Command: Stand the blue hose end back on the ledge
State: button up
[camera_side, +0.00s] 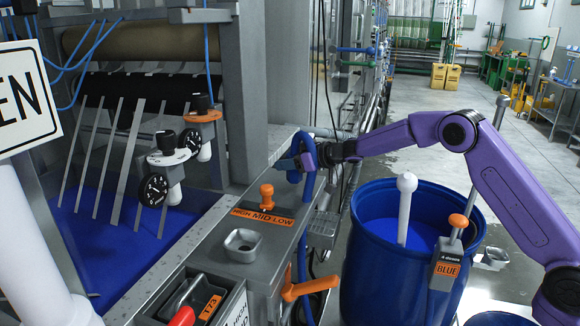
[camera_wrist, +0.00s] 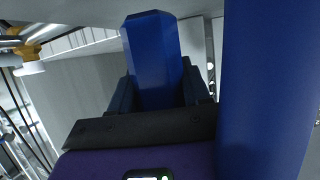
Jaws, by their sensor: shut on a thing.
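My gripper (camera_side: 304,161) is shut on the blue hose end (camera_wrist: 152,55), a faceted blue piece between my two fingers in the wrist view. In the side view my gripper is just above the right side of the grey ledge (camera_side: 274,146). The blue hose (camera_wrist: 270,90) fills the right of the wrist view. In the side view the hose (camera_side: 307,190) loops beside my gripper and hangs down past the ledge's edge. Whether the hose end touches the ledge is not clear.
An orange lever (camera_side: 308,288) sticks out below. A blue barrel (camera_side: 385,270) with a white rod (camera_side: 405,205) stands right, under my arm.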

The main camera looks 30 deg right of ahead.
jog(key=shift+f, duration=0.65)
jog(key=shift+f, duration=0.15)
jog(key=o, duration=1.3)
jog(key=shift+r, duration=0.2)
jog(key=v, duration=1.2)
jog(key=shift+f, duration=0.1)
